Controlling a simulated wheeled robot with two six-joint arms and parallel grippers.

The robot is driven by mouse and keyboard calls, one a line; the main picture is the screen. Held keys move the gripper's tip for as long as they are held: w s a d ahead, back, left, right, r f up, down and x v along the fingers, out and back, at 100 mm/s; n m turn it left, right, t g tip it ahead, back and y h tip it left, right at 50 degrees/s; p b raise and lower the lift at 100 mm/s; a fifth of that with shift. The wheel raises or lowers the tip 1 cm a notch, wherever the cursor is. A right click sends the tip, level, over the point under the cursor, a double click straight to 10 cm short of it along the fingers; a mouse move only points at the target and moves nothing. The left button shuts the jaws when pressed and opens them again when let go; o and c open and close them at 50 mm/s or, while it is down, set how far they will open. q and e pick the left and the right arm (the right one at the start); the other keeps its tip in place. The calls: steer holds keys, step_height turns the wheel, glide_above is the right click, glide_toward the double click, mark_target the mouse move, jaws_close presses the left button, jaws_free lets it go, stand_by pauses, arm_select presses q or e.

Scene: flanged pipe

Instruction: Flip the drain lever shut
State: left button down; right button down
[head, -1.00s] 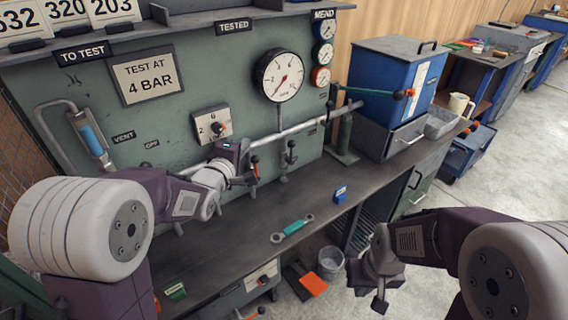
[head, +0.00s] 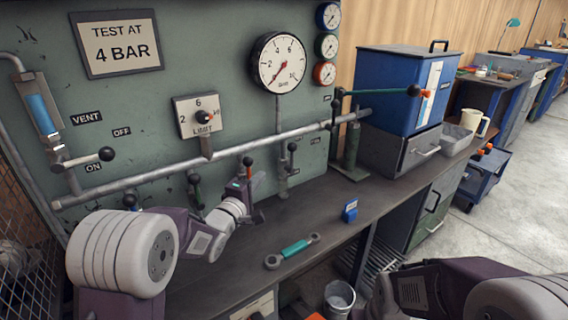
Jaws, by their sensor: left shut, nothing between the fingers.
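Several black-knobbed levers hang along the grey pipe (head: 170,172) on the green panel. One lever (head: 107,154) sticks out sideways by the OFF and ON labels. Another lever (head: 247,162) stands upright just behind my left gripper, and one more (head: 292,148) is right of it, below the gauge. I cannot read a drain label, so I cannot tell which is the drain lever. My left gripper (head: 257,198) is shut and empty, in front of the pipe above the bench; whether it touches the lever is unclear. My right gripper (head: 382,298) is at the bottom edge, its fingers not clearly visible.
A large pressure gauge (head: 279,62) and a limit dial (head: 203,117) are on the panel. A green-handled wrench (head: 293,248) and a small blue object (head: 350,210) lie on the bench (head: 325,218). A blue box (head: 400,88) stands at right.

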arm_select(q)
steer(key=p, duration=0.7)
glide_toward(291, 158)
steer(key=w+a+r, duration=0.2)
steer(key=w+a, duration=0.1)
steer(key=shift+w+d+f, duration=0.35)
steer(key=shift+w, duration=0.25)
steer(key=shift+w+d+f, duration=0.3)
steer(key=shift+w, duration=0.35)
steer(key=d, duration=0.1)
steer(key=w+d, duration=0.1)
steer(key=d, duration=0.1)
steer(key=shift+w, duration=0.2)
